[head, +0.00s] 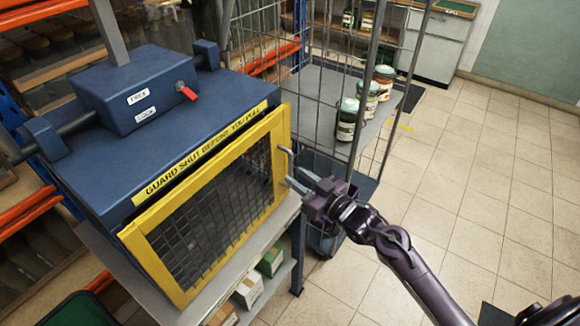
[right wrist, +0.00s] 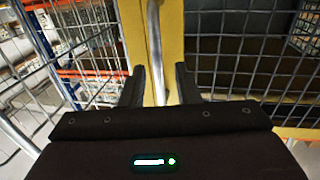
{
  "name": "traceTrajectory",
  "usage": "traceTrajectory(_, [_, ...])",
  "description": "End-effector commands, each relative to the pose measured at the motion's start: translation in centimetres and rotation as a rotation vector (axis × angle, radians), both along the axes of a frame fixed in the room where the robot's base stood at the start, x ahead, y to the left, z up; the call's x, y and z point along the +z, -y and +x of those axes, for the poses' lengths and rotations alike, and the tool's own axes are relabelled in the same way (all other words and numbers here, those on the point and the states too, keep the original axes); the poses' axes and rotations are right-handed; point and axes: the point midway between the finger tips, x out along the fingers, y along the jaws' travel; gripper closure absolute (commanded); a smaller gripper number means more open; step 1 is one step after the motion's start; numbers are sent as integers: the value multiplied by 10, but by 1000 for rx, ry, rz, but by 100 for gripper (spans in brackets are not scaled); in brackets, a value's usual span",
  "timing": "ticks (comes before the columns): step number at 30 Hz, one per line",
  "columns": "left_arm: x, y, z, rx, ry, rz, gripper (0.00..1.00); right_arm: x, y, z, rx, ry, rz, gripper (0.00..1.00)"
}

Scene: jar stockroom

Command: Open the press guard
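The press guard (head: 136,240) is a yellow-framed mesh door on the front of the blue press (head: 185,130). A narrow dark gap shows along its top edge; I cannot tell whether it is fully shut. Its metal handle (head: 286,153) is on the right side of the frame. My right gripper (head: 300,182) is at the handle, its fingers apart. In the right wrist view the handle (right wrist: 155,45) runs between the two fingers (right wrist: 160,86), with space on both sides. A red lever (head: 187,91) sits on the press top by FREE and LOCK labels. My left gripper is out of view.
A wire cage trolley (head: 330,85) with several jars (head: 347,118) on its shelf stands close behind and right of the handle. Small boxes (head: 248,287) lie on a shelf under the press. Tiled floor (head: 465,195) is clear on the right.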

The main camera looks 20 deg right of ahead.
Motion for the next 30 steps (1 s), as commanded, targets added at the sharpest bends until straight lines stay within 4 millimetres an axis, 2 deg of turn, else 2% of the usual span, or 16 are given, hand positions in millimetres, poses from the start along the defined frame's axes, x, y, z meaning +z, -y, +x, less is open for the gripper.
traceTrajectory(3, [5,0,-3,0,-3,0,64,2,-8,17,-1,2,1,71])
traceTrajectory(6, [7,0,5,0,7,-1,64,1,-12,25,-1,0,0,71])
traceTrajectory(12, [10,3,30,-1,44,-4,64,0,-15,31,-1,0,-1,71])
traceTrajectory(17, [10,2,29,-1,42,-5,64,0,-15,30,-1,0,-1,71])
traceTrajectory(24, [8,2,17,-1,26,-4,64,0,-15,30,-1,0,-1,100])
traceTrajectory(30, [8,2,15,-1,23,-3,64,0,-15,30,-1,0,-1,100])
